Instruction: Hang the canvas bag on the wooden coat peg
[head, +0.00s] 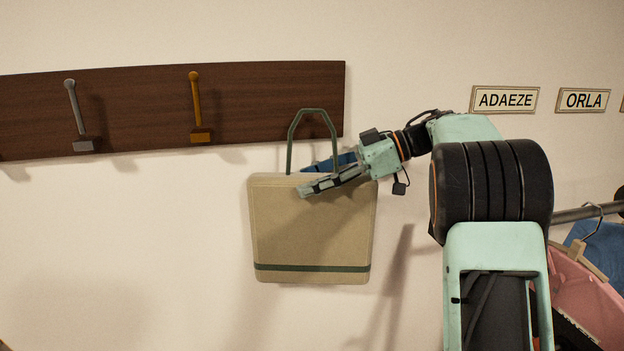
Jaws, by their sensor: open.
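The canvas bag (312,235) is tan and boxy, with a dark green stripe near its bottom and a stiff green handle (292,136) standing up from its top. It is upright, below and partly in front of the right end of the peg board. My gripper (318,179) is open at the bag's top right. One finger lies across the front of the top edge, and a blue part shows behind, near the handle. Contact with the bag is unclear. The orange-brown peg (195,92), which looks like the wooden one, is bare, up and left of the handle.
The dark wooden board (270,100) is fixed to the wall. A grey peg (74,105) on its left is also bare. Name plates reading ADAEZE (505,99) and ORLA (583,101) are at right. Clothes (590,290) hang from a rail at lower right. The wall below the pegs is clear.

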